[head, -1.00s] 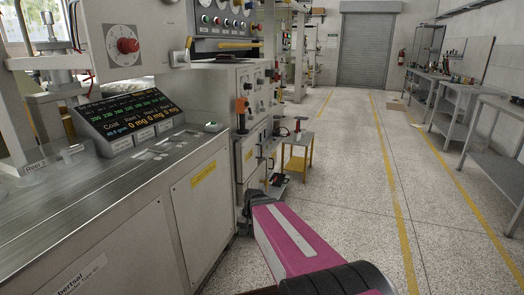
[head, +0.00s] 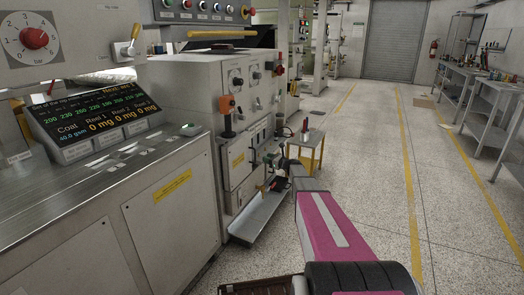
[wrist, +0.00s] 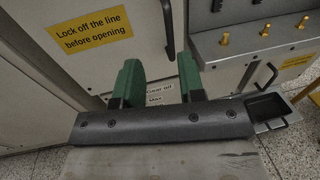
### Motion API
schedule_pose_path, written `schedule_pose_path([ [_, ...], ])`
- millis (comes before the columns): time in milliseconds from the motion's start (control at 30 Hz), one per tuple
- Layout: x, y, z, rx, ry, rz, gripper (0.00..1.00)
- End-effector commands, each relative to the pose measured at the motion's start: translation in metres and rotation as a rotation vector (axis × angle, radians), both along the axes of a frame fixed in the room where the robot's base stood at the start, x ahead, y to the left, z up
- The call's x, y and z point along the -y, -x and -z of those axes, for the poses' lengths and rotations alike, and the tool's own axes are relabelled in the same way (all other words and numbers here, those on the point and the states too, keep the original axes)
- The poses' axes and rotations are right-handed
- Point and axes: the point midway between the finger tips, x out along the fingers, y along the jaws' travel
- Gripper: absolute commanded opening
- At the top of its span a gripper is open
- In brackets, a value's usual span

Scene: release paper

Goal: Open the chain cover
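No part is readably labelled as the chain cover. In the wrist view a grey panel with a yellow "Lock off the line before opening" label (wrist: 90,33) has a dark upright handle (wrist: 167,28). My gripper (wrist: 160,82) has two green fingers, apart with nothing between them. The fingers are below the handle in the picture; I cannot tell the distance. Part of a white label shows between them. My gripper is small and dark at the arm's end (head: 279,166), beside the cabinet's lower front.
A second dark handle (wrist: 268,76) and a small tray (wrist: 268,108) are at the right in the wrist view. In the head view a long grey trough (head: 258,216) lies low before the cabinet. A yellow-legged stand (head: 306,152) is behind my arm.

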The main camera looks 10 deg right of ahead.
Motion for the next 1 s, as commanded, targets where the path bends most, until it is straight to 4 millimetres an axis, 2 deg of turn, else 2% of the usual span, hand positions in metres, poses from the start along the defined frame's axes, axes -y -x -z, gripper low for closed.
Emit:
schedule_pose_path([
  [100,0.004,-0.007,-0.002,-0.008,-0.036,0.014,0.36],
  [267,-0.002,-0.014,-0.002,-0.007,-0.037,0.013,0.36],
  [800,-0.059,-0.077,-0.001,-0.006,-0.034,0.012,0.36],
  [1000,-0.069,-0.085,-0.002,-0.006,-0.034,0.013,0.36],
])
